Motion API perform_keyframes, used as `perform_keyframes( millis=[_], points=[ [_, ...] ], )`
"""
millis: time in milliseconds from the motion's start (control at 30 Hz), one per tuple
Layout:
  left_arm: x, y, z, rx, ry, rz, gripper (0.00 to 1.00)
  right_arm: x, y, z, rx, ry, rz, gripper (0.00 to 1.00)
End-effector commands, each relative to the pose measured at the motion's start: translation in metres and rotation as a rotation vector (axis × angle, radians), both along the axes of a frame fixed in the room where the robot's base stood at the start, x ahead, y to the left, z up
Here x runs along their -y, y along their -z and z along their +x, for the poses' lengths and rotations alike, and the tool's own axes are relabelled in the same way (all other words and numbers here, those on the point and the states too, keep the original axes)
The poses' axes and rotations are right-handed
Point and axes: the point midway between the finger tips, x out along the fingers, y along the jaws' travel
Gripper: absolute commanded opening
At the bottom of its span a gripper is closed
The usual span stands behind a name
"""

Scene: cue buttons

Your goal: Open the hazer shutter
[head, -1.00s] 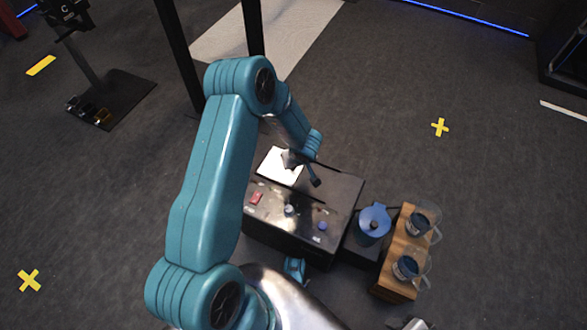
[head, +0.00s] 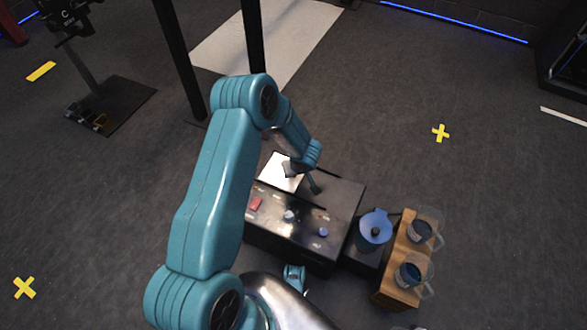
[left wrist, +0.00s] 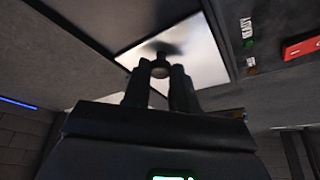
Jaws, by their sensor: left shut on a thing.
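A bright white panel (head: 273,178) lies on the top of the black console (head: 340,192). It also shows in the left wrist view (left wrist: 195,68), with a dark round knob (left wrist: 160,70) standing on it. My left gripper (left wrist: 161,80) is shut on this knob, with one finger to each side. In the head view my left gripper (head: 292,168) is small and dark over the panel, and the knob cannot be told apart there. I cannot tell how far the shutter stands open.
The console's front face has a red button (head: 255,203), a pale one (head: 289,215) and a blue one (head: 323,231). A blue lidded pot (head: 374,228) and a wooden stand (head: 393,281) with two glass jugs are to the right. Dark posts rise behind.

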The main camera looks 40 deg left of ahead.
Motion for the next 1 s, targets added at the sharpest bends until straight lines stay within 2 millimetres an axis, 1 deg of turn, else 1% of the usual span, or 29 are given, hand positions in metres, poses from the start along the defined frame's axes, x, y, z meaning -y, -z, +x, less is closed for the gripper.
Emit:
perform_keyframes(
  millis=[33, 200, 300, 400, 500, 767, 800, 867, 900, 1000],
  points=[
    [0.011, -0.005, 0.003, -0.001, 0.007, -0.004, 0.0, -0.001, -0.011, -0.001, -0.001, -0.005, 0.0, 0.43],
    [0.054, -0.007, 0.017, -0.001, 0.01, -0.003, 0.0, -0.006, -0.035, -0.006, -0.01, -0.025, 0.004, 0.43],
    [0.075, -0.005, 0.023, 0.0, 0.007, -0.002, 0.0, -0.008, -0.042, -0.008, -0.013, -0.032, 0.006, 0.43],
    [0.088, -0.003, 0.028, 0.002, 0.004, -0.002, 0.0, -0.008, -0.045, -0.009, -0.014, -0.035, 0.006, 0.43],
    [0.094, -0.001, 0.03, 0.001, 0.002, -0.002, 0.0, -0.009, -0.046, -0.009, -0.015, -0.036, 0.006, 0.43],
    [0.094, 0.0, 0.03, 0.001, -0.001, -0.001, 0.0, -0.009, -0.045, -0.009, -0.016, -0.037, 0.006, 0.43],
    [0.094, 0.0, 0.03, 0.001, 0.0, 0.0, 0.3, -0.009, -0.045, -0.009, -0.015, -0.035, 0.006, 0.43],
    [0.094, 0.0, 0.03, 0.001, 0.0, 0.0, 0.49, -0.009, -0.045, -0.009, -0.016, -0.036, 0.007, 0.43],
    [0.094, 0.0, 0.03, 0.001, 0.0, 0.0, 0.52, -0.009, -0.045, -0.009, -0.015, -0.035, 0.006, 0.43],
    [0.094, 0.0, 0.03, 0.001, 0.0, 0.0, 0.52, -0.008, -0.045, -0.009, -0.015, -0.035, 0.006, 0.43]
  ],
)
